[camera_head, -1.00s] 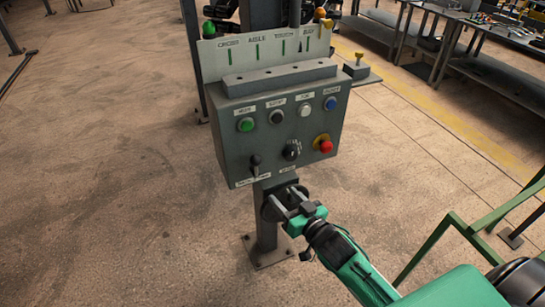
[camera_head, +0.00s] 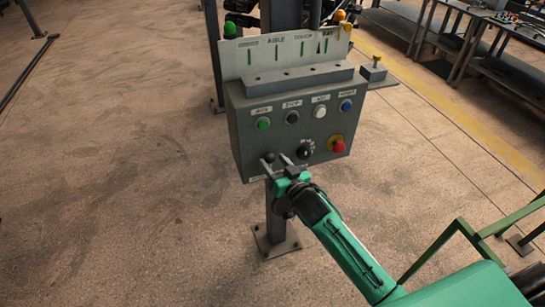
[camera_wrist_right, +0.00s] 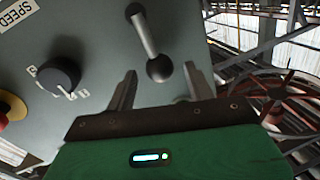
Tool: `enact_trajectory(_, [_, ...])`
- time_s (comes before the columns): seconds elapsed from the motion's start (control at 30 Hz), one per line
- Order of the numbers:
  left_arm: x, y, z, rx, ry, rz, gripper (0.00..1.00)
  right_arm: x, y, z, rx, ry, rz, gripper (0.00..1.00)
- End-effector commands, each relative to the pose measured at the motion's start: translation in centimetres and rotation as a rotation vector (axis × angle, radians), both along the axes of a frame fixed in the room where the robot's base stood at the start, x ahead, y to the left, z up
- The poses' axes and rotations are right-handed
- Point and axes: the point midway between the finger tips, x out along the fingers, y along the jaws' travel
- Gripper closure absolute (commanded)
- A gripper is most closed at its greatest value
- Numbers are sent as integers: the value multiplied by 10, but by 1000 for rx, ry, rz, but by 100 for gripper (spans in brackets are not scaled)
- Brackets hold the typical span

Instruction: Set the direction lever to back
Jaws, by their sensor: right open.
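The direction lever (camera_head: 268,157) is at the lower left of the grey control box, a rod with a dark ball end. In the right wrist view its rod and ball (camera_wrist_right: 160,69) show clearly. My right gripper (camera_head: 275,161) is open at the lower left of the box, its fingertips close to the lever. In the right wrist view the ball appears between the open fingertips (camera_wrist_right: 158,76), with no visible contact. How deep it sits between them I cannot tell. The label under the lever is partly hidden by the gripper. My left gripper is not in view.
The control box (camera_head: 240,139) stands on a post. A black rotary knob (camera_head: 304,149) and a red stop button (camera_head: 338,146) sit just right of the gripper. Green (camera_head: 263,124), black, white and blue buttons line the row above. Floor to the left is clear.

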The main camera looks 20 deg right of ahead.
Motion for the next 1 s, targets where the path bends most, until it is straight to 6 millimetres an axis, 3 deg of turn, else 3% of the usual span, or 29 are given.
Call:
enact_trajectory(0.2, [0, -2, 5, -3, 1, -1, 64, 14, 4, 0, 0, 0, 1, 47])
enact_trajectory(0.5, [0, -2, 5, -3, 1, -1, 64, 15, 4, 0, 0, 1, 1, 47])
enact_trajectory(0.77, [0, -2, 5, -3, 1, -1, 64, 15, 4, 0, 0, 0, 0, 98])
enact_trajectory(1.0, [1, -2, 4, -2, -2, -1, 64, 19, 4, 0, -11, -1, 0, 100])
